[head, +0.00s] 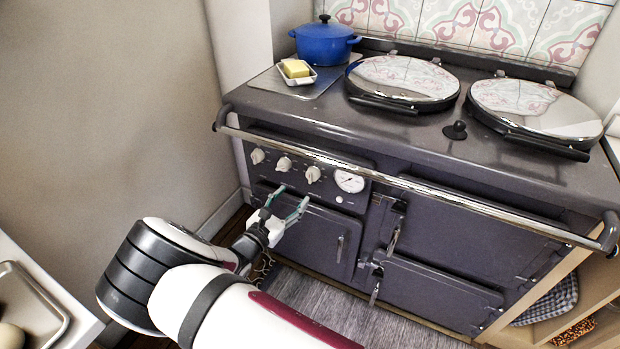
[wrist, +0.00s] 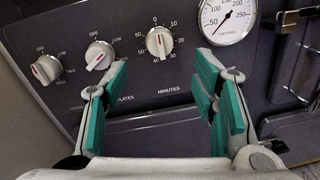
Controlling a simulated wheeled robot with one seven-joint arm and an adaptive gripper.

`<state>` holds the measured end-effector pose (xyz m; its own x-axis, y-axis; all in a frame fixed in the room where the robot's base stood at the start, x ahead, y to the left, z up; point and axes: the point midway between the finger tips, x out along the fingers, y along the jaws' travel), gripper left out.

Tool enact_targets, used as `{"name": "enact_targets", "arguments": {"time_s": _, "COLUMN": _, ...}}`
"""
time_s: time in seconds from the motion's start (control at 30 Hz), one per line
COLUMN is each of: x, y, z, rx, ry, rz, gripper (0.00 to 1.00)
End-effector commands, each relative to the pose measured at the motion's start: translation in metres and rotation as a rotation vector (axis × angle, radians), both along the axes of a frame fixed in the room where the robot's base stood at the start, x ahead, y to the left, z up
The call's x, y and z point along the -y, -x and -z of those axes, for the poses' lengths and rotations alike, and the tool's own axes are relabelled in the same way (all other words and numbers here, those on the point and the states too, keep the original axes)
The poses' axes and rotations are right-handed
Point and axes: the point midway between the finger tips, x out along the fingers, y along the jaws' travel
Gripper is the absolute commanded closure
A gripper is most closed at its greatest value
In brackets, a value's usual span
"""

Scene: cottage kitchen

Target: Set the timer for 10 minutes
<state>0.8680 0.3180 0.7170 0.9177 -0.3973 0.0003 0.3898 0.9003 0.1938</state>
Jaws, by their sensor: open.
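The timer knob (wrist: 160,42) is a cream dial marked MINUTES with a ring of numbers, on the range's dark control panel. It is the rightmost knob (head: 313,174) in the head view, just left of the round gauge. A red mark shows on the knob, but I cannot tell for certain which number it points to. My gripper (wrist: 163,68) is open and empty, its teal fingers spread left and right below the knob. In the head view my gripper (head: 287,197) is in front of the panel, below the knobs. No contact with the knob shows.
Two more knobs (wrist: 99,55) (wrist: 46,69) sit left of the timer, and the gauge (wrist: 228,20) sits right. A chrome rail (head: 330,158) runs across the range front above the knobs. A blue pot (head: 324,44) and butter dish (head: 296,74) stand on top.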

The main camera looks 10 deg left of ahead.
Motion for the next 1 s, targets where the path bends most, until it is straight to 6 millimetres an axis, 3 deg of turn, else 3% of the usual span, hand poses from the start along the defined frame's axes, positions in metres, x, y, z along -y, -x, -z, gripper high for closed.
{"name": "enact_targets", "arguments": {"time_s": 0.3, "x": 0.026, "y": -0.058, "z": 0.001, "rx": 0.001, "ry": -0.001, "rz": 0.002, "gripper": 0.47}}
{"name": "enact_targets", "arguments": {"time_s": 0.5, "x": 0.036, "y": -0.082, "z": 0.001, "rx": 0.0, "ry": -0.002, "rz": 0.002, "gripper": 0.47}}
{"name": "enact_targets", "arguments": {"time_s": 0.97, "x": 0.04, "y": -0.092, "z": 0.0, "rx": 0.0, "ry": -0.001, "rz": 0.0, "gripper": 0.47}}
{"name": "enact_targets", "arguments": {"time_s": 1.0, "x": 0.04, "y": -0.092, "z": 0.0, "rx": 0.0, "ry": -0.001, "rz": 0.0, "gripper": 0.56}}
